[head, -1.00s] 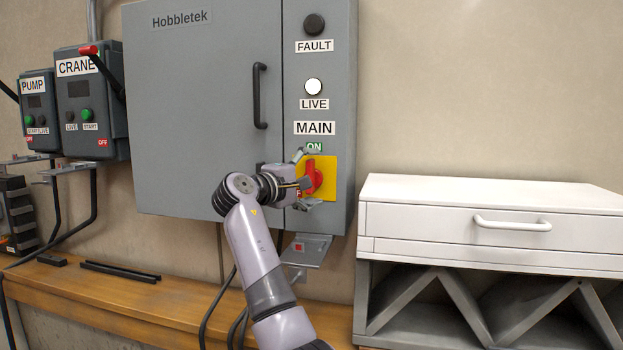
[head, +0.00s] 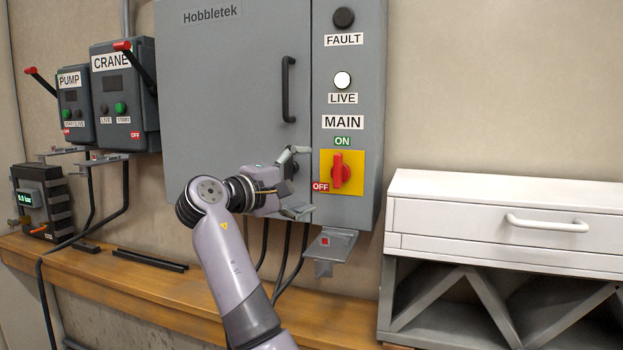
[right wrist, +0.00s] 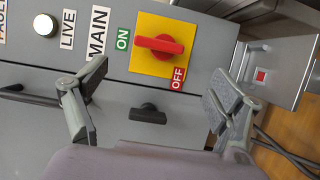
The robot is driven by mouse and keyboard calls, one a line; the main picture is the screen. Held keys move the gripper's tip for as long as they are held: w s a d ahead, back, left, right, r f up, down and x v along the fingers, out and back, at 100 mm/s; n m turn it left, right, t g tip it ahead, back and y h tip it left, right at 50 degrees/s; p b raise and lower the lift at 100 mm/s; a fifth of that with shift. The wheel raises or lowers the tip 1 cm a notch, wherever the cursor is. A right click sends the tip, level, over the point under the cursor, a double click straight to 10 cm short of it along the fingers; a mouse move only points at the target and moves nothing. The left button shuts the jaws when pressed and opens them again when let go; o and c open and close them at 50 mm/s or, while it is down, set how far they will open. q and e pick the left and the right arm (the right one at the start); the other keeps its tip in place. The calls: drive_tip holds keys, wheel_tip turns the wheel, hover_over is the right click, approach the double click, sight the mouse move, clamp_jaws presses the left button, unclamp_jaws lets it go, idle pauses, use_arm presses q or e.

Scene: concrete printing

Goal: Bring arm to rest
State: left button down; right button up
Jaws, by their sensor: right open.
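My right gripper (head: 298,183) is open and empty, to the left of the red MAIN rotary switch (head: 341,173) and apart from it. The switch sits on a yellow plate (head: 356,190), its handle upright toward the green ON label (head: 342,141). In the right wrist view the open fingers (right wrist: 156,88) frame a bare stretch of cabinet door with a small black latch (right wrist: 148,114); the red switch (right wrist: 160,45) lies clear beyond them. The LIVE lamp (head: 342,80) is white and the FAULT lamp (head: 344,18) is dark. My left gripper is not in view.
The grey cabinet (head: 230,100) is close in front of my right gripper. A small bracket shelf (head: 331,243) juts out below it. CRANE (head: 125,100) and PUMP (head: 73,105) boxes hang at left. A wooden ledge (head: 150,290) runs below; a white drawer unit (head: 450,220) stands right.

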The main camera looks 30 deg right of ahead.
idle(0.4)
drive_tip(key=w+a+f+n+t+y, duration=0.1)
drive_tip(key=w+f+n+t+y, duration=0.3)
drive_tip(key=f, duration=1)
drive_tip(key=w+a+f+n+y, duration=0.15)
drive_tip(key=w+f, duration=0.45)
drive_tip(key=f, duration=0.8)
drive_tip(key=s+a+f+n+g+y, duration=0.1)
drive_tip(key=s+f+y, duration=0.15)
drive_tip(key=f, duration=0.95)
drive_tip(key=s+a+f+y, duration=0.15)
drive_tip(key=s+f, duration=0.25)
drive_tip(key=f, duration=0.9)
drive_tip(key=s+a+f+n+g+y, duration=0.15)
drive_tip(key=s+f, duration=0.25)
drive_tip(key=f, duration=0.8)
drive_tip(key=s+a+f+m+g+y, duration=0.3)
drive_tip(key=s+f+y, duration=0.1)
drive_tip(key=s+f, duration=1.8)
drive_tip(key=s+f+m+g+y, duration=0.1)
drive_tip(key=s+f+m, duration=0.2)
drive_tip(key=s, duration=1.4)
drive_tip(key=s+f+m+g+y, duration=0.1)
drive_tip(key=s+f, duration=0.6)
drive_tip(key=s, duration=1)
drive_tip(key=shift+s+a+m+g, duration=0.15)
drive_tip(key=shift+s+m+g, duration=0.35)
drive_tip(key=shift+m, duration=0.5)
